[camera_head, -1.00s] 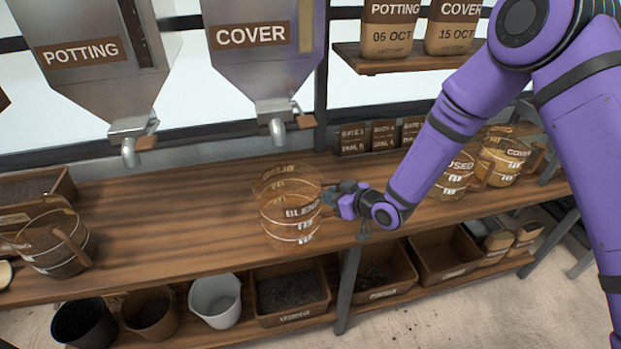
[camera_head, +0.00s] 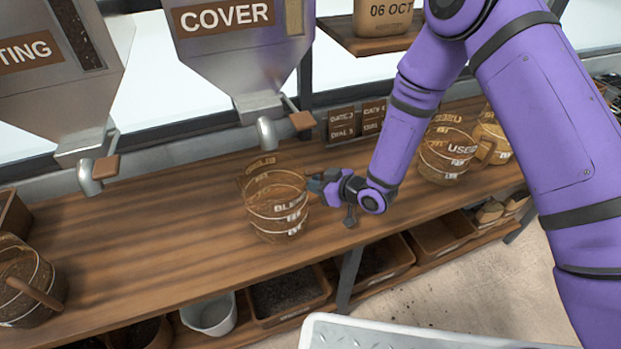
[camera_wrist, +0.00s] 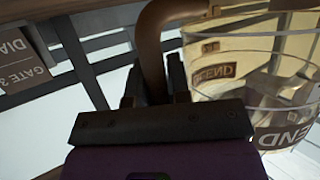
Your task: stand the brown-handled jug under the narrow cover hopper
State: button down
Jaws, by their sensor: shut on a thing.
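A clear amber jug (camera_head: 276,207) with white bands and a "BLEND" label is in my gripper (camera_head: 317,185), in front of and below the COVER hopper (camera_head: 238,62). In the wrist view the fingers (camera_wrist: 157,88) are shut on its brown handle (camera_wrist: 153,45), and the jug's clear wall (camera_wrist: 215,75) is at the right. The jug looks empty and roughly upright in the head view. The hopper's bent metal spout (camera_head: 266,133) is above and just behind the jug's rim. I cannot tell whether the jug's base touches the bench.
The POTTING hopper (camera_head: 62,85) hangs to the left. A filled jug (camera_head: 22,285) stands at the bench's left end; more jugs, including a "USED" one (camera_head: 447,155), stand right. The bench (camera_head: 160,225) left of the held jug is clear.

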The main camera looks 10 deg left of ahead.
jog(key=shift+f, duration=0.2)
jog(key=c, duration=1.1)
grip_release()
jog(key=shift+r, duration=0.1)
